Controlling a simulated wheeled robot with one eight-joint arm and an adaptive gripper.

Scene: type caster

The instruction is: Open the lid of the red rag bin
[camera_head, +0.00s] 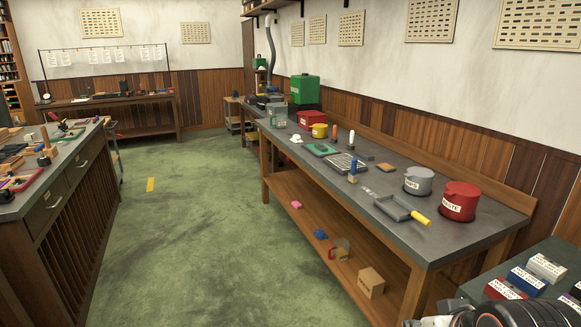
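A red round bin (459,201) with a white label that seems to read "WASTE" stands upright near the front right end of the long grey-topped bench. Its red lid (461,187) looks shut, sitting flat on top. A smaller red box (310,120) with a pale label stands farther back on the same bench; I cannot tell which of the two is called the rag bin. Black and grey parts at the bottom right corner look like my arm. I see no gripper fingertips.
A grey lidded pot (418,181) stands just left of the red bin. A grey tray (392,209) and a yellow-handled tool (421,218) lie before them. A dark table with labelled boxes (526,280) is at right. The green floor (220,230) is open.

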